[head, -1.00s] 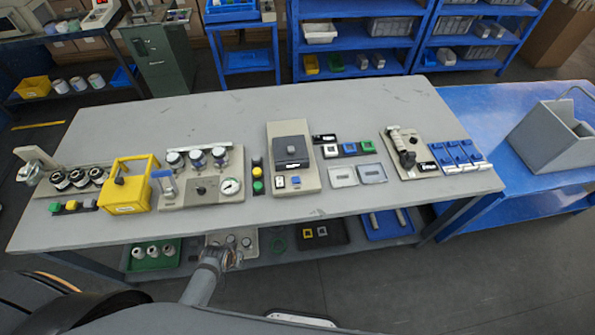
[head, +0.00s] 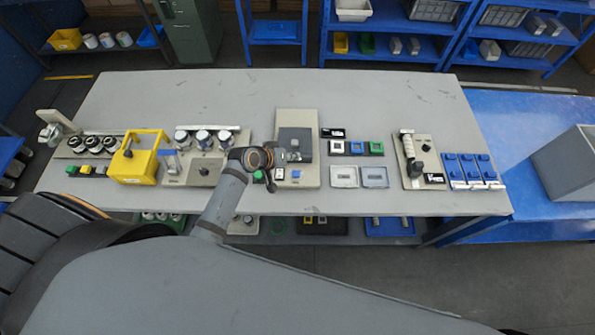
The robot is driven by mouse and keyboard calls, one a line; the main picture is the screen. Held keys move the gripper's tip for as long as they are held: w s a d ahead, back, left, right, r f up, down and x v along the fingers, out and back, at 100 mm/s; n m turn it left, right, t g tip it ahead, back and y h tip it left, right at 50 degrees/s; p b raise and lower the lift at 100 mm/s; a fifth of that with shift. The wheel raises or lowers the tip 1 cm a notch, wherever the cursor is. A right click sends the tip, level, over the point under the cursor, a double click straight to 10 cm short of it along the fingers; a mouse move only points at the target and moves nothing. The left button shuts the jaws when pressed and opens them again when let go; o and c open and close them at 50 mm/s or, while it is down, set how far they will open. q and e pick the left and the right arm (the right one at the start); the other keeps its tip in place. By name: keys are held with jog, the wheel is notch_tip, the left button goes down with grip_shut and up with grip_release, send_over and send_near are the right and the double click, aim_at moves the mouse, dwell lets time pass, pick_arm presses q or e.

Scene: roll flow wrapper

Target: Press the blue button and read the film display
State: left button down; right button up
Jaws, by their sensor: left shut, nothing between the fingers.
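A beige panel (head: 297,118) stands upright in the picture near the middle of the grey table. It carries a dark grey square plate (head: 297,135), with a white-topped switch (head: 279,174) and a blue button (head: 295,174) at its near edge. My left gripper (head: 302,155) is shut and empty. It points right over the near part of the dark plate, just above the blue button in the picture; I cannot tell its height. I cannot tell which part is the film display, and no reading is legible. My right gripper is not in view.
To the right lie small framed switches (head: 356,148), silver trays (head: 375,177) and a handle board (head: 418,160). The table's far part is clear.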

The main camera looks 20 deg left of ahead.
pick_arm(q)
jog(key=b, duration=0.8)
send_over(294, 174)
notch_tip(294, 174, down, 7)
jog(key=shift+s, duration=0.15)
notch_tip(294, 174, down, 2)
jog(key=shift+b, duration=0.3)
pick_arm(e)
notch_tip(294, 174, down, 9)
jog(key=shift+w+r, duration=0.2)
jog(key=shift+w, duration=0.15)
pick_arm(q)
jog(key=shift+f, duration=0.4)
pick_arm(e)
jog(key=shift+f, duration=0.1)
